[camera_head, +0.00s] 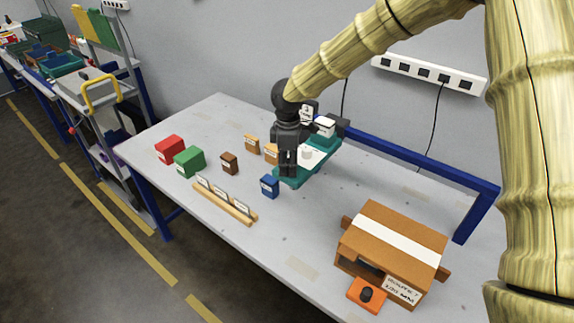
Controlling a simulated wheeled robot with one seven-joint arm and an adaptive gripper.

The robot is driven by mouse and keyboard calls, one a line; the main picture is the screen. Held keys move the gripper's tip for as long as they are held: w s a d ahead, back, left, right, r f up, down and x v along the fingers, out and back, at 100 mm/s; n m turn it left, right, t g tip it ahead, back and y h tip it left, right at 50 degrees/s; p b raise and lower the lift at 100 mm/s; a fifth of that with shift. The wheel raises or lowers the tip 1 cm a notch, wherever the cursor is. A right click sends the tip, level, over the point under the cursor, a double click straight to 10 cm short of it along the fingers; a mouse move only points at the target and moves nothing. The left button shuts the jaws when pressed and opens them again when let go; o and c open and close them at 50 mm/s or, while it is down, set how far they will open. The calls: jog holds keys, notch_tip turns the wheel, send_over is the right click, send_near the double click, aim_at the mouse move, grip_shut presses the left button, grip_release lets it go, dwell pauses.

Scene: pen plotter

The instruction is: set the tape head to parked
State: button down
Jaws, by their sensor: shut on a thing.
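My gripper (287,171) is black and points down over the front left part of a teal machine (292,181) with a white surface (315,156). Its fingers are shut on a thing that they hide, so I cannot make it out. A small white cylinder (307,153) shows just right of the fingers. A white block (325,126) stands at the machine's back. An orange block (361,303) with a black knob (366,294) sits at the front of a brown box (388,247) with a white strip. I cannot tell which part is the tape head.
Red (170,149) and green (189,161) boxes, a brown block (229,162) and a blue block (269,186) stand left of the machine. A wooden rack (225,203) of cards lies in front. A blue rail (420,165) runs behind. The table between rack and brown box is clear.

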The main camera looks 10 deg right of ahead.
jog(key=shift+w+a+r, duration=0.15)
jog(key=c, duration=1.4)
grip_release()
jog(key=shift+c, duration=0.2)
jog(key=o, duration=0.4)
jog(key=shift+w, duration=0.1)
jog(key=shift+c, duration=0.2)
jog(key=shift+a, duration=0.15)
jog(key=shift+d+r, duration=0.1)
jog(key=shift+d, duration=0.1)
notch_tip(320, 180, up, 12)
jog(key=shift+a+f, duration=0.1)
jog(key=shift+f, duration=0.1)
